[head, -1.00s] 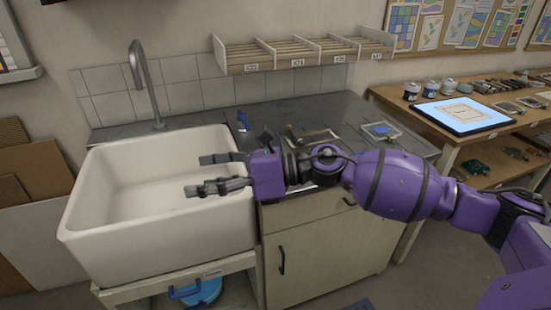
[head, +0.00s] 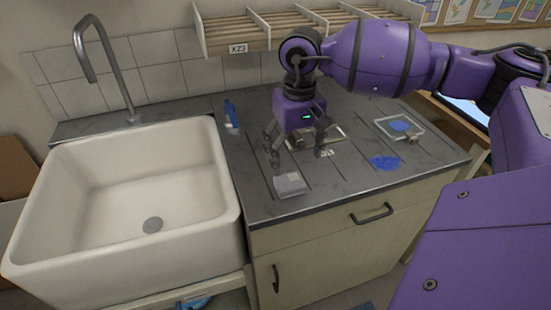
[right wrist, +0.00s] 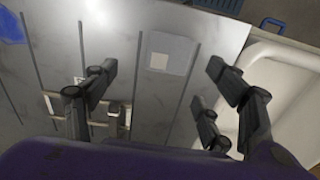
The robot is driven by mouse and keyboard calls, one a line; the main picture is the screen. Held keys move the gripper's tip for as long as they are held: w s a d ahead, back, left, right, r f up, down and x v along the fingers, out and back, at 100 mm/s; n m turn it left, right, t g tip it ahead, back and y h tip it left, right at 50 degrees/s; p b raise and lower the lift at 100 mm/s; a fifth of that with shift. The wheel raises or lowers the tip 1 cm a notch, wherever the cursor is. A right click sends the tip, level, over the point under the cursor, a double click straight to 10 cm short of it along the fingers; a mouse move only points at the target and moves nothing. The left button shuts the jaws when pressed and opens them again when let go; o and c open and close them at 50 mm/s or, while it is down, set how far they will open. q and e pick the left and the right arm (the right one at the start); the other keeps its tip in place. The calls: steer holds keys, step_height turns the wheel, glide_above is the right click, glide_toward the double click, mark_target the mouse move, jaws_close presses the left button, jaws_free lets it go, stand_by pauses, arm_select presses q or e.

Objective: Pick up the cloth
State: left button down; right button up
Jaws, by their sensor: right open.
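A small, pale grey, folded cloth (head: 290,185) lies flat on the dark worktop (head: 245,178), near its front edge and to the right of the sink. In the right wrist view the cloth (right wrist: 183,50) shows a lighter square on it. My right gripper (head: 297,156) is over the worktop, just behind the cloth in the head view, with its fingers pointing down. In the right wrist view its fingers (right wrist: 160,72) are spread wide and empty, and the cloth shows between and beyond their tips. My left gripper is not in view.
The white sink (head: 228,200) with a tap (head: 105,65) is at the left. A blue-and-white item (head: 231,114) stands near the sink. A framed pane (head: 333,131) lies behind my right gripper. A blue patch (head: 385,162) and another framed pane (head: 412,123) lie to the right.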

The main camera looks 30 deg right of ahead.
mark_target(290, 181)
steer(key=shift+s+a+f, duration=0.55)
steer(key=shift+s+f, duration=0.05)
steer(key=shift+f, duration=0.25)
steer(key=f, duration=0.3)
steer(key=w+f+p, duration=0.1)
steer(key=f, duration=0.1)
steer(key=shift+a, duration=0.2)
steer(key=shift+d+f, duration=0.1)
steer(key=shift+f, duration=0.25)
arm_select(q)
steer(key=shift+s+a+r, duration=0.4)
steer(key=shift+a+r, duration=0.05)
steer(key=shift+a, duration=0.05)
arm_select(e)
steer(key=c, duration=1.3)
steer(key=shift+o, duration=0.2)
steer(key=shift+r, duration=0.15)
steer(key=shift+r, duration=0.55)
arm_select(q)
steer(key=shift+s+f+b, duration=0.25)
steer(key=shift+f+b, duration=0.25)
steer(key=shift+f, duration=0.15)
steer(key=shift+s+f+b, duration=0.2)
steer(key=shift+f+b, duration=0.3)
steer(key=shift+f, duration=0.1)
arm_select(e)
steer(key=s+a+r, duration=0.8)
steer(key=s+r, duration=0.3)
steer(key=shift+a+r, duration=0.35)
steer(key=shift+a, duration=0.05)
